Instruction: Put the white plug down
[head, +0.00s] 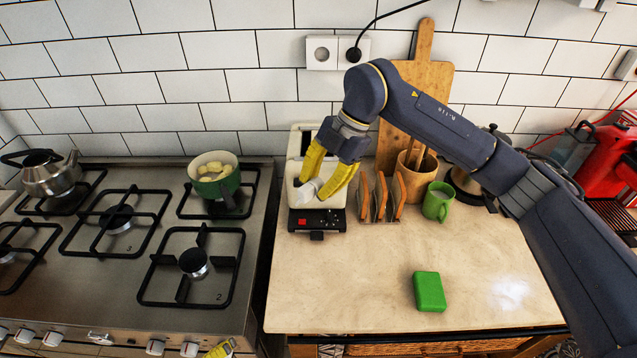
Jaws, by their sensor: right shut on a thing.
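My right gripper (325,184), with yellow fingers, is shut on the white plug (307,191). It holds the plug tilted, over the front part of a white appliance (338,196) with a black control panel. The fingers hide part of the plug, and I cannot tell whether it touches the appliance. Only a small yellow piece of my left gripper (221,349) shows at the bottom edge, so its opening cannot be seen.
A wooden toast rack (381,197), a utensil pot (417,176) and a green mug (438,201) stand right of the appliance. A green block (429,291) lies on the otherwise clear front counter (345,285). The gas stove (150,240) with a green pot (217,186) is left.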

